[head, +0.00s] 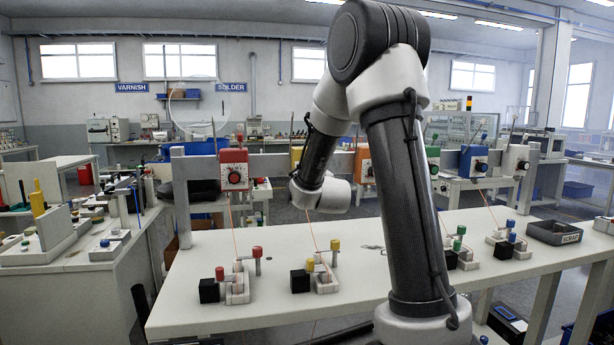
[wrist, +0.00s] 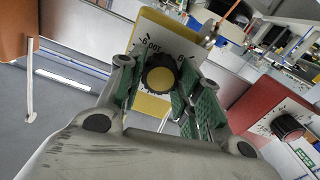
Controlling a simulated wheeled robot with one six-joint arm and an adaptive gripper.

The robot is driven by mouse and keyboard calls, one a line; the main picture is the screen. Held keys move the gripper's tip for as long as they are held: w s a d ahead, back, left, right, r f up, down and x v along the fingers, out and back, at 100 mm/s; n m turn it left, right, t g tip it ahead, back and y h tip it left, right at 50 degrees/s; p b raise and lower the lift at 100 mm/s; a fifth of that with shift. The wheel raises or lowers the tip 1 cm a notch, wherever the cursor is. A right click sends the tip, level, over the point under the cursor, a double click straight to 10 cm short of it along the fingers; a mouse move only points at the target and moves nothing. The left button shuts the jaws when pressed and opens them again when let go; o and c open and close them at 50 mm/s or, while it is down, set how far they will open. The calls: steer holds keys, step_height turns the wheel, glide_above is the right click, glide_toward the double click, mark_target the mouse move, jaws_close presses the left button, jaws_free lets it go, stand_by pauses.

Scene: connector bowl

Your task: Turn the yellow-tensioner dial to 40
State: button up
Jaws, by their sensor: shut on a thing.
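The yellow tensioner (wrist: 148,103) fills the middle of the wrist view, its box tilted in the picture. Its dial (wrist: 159,80) is a black knob with a yellow centre on a white scale plate. My gripper (wrist: 158,86) is shut on the dial, with green-padded fingers on either side of it. Scale marks and some digits show above the knob, but I cannot read the setting or see the pointer clearly. In the head view a sliver of the yellow tensioner (head: 296,154) shows behind my wrist, which hides the dial and my fingers there.
The red tensioner (head: 233,170) is to the left in the head view, the orange one (head: 364,166) to the right. Blue (head: 472,161) and white (head: 515,160) ones hang further right. Several pegged fixtures stand on the bench (head: 200,318). A dark scrap bin (head: 556,231) sits at its right end.

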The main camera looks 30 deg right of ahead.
steer(key=m, duration=1.1)
steer(key=shift+r+m, duration=0.1)
steer(key=shift+m, duration=0.3)
stand_by(0.3)
steer(key=o, duration=0.7)
steer(key=shift+c, duration=0.2)
steer(key=o, duration=0.4)
steer(key=shift+w+a, duration=0.15)
steer(key=shift+a, duration=0.05)
steer(key=shift+c, duration=0.2)
steer(key=v, duration=1.2)
steer(key=shift+s, duration=0.3)
steer(key=shift+a, duration=0.1)
